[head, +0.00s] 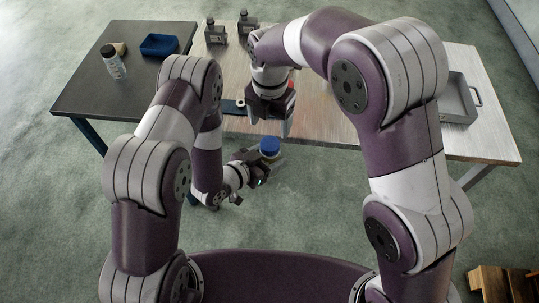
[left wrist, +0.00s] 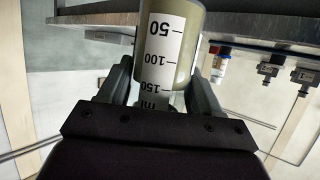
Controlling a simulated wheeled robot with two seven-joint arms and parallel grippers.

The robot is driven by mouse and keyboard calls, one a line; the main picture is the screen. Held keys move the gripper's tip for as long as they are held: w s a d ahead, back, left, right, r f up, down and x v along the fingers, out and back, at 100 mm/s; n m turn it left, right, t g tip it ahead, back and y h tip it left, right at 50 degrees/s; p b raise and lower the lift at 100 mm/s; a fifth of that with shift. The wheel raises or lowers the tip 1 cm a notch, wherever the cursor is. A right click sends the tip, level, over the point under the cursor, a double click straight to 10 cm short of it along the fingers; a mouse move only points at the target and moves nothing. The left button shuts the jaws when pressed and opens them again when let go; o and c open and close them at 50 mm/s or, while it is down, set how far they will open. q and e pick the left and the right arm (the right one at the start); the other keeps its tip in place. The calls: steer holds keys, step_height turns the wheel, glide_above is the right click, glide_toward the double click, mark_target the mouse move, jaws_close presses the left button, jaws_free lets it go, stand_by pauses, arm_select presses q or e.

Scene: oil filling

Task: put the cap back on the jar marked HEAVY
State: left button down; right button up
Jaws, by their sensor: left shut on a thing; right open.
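In the head view my left gripper (head: 264,163) is shut on a jar in front of the table edge. A blue cap (head: 270,146) shows on top of that jar; how it is seated cannot be told. In the left wrist view the jar (left wrist: 185,45) is between the fingers, with an upside-down white scale reading 50, 100 and 150. Its contents look dull olive. No HEAVY marking can be read. My right gripper (head: 270,118) is open, pointing down above the table's near edge, behind the jar.
On the dark left table section stand a white bottle (head: 113,62), a blue tray (head: 160,45) and a small tan object (head: 120,48). A grey tray (head: 458,99) lies at right. A wooden stool (head: 503,284) is at lower right.

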mark_target(270, 143)
steer(key=shift+f, duration=4)
